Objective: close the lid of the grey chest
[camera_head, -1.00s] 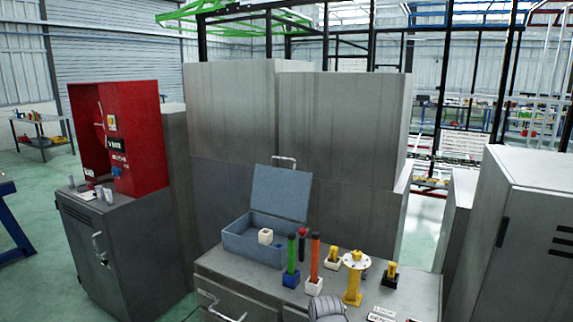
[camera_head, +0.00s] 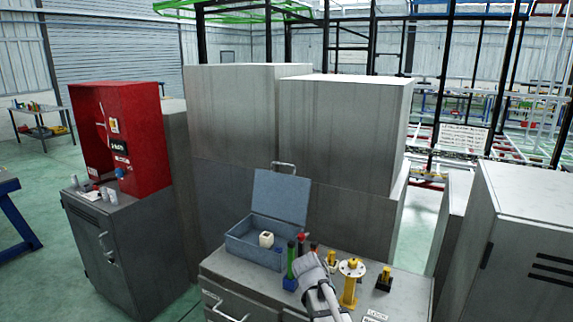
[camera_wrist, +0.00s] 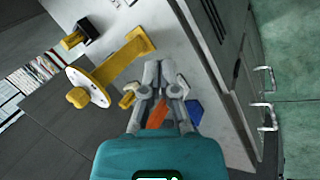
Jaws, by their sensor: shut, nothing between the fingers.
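The grey chest (camera_head: 240,247) is a blue-grey box at the back left of the grey cabinet top in the head view. Its lid (camera_head: 280,198) stands open, tilted up and back, with a metal handle (camera_head: 284,165) on its top edge. A small white block (camera_head: 266,239) sits inside the chest. My gripper (camera_wrist: 159,70) is shut and empty in the wrist view, above the cabinet top. In the head view my arm is at the front, right of the chest and apart from it; the fingertips are not clear there. The chest does not show in the wrist view.
A green stick (camera_head: 291,260) in a blue base stands close to the chest's front right. A yellow flanged part (camera_head: 350,283) and a smaller yellow part (camera_head: 385,277) stand to the right. Tall grey cabinets (camera_head: 235,120) rise behind. A red box (camera_head: 135,135) stands at left.

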